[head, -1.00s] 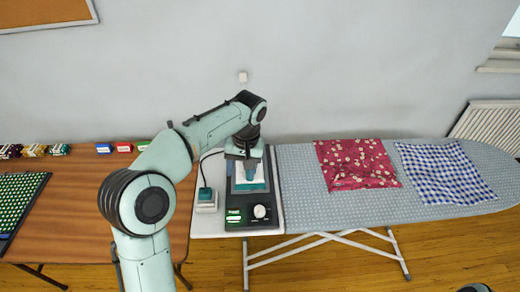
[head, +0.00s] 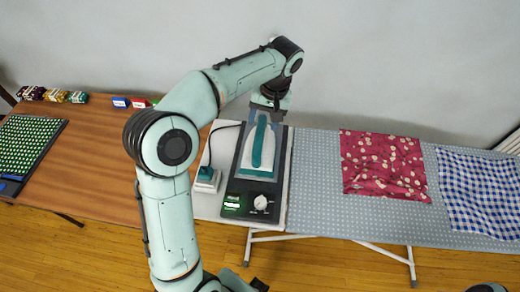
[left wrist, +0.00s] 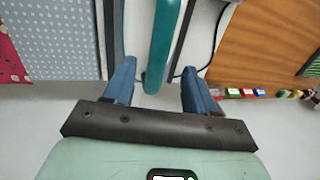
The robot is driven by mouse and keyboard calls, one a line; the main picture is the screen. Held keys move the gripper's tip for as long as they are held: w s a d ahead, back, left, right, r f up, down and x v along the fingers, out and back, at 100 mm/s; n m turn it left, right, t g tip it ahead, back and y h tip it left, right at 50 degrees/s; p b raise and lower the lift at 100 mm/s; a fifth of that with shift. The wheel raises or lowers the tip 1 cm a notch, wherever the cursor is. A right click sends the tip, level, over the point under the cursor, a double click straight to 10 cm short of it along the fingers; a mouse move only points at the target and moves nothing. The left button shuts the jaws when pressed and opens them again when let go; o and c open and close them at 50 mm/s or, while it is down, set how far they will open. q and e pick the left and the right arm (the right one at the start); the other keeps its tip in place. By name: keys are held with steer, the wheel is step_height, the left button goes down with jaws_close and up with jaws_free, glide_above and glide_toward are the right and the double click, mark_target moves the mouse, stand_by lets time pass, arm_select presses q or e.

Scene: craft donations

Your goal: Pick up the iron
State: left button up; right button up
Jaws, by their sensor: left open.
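The iron (head: 246,160) has a white body and a teal handle and base edge. It lies on a dark station with a green display (head: 232,205) and a white knob. My left gripper (head: 270,104) is open at the far end of the iron, above the station's back edge. In the left wrist view the two blue fingers (left wrist: 157,72) are spread, with the end of the teal handle (left wrist: 165,40) reaching into the gap between them. I cannot tell their height difference.
A grey dotted ironing board (head: 310,190) joins the station on the right, with a red flowered cloth (head: 382,165) and a blue checked cloth (head: 482,190). A small white box with a teal top (head: 207,180) and a cable stands left. The wooden table (head: 95,150) is mostly clear.

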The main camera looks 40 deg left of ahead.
mark_target(261, 130)
arm_select(q)
steer(key=shift+f, duration=0.55)
steer(key=f, duration=0.3)
steer(key=f+b, duration=0.1)
steer(key=shift+s+a+f, duration=0.3)
steer(key=shift+s+a, duration=0.05)
steer(key=c, duration=0.9)
steer(key=shift+w+r, duration=0.1)
jaws_close()
steer(key=shift+r, duration=0.15)
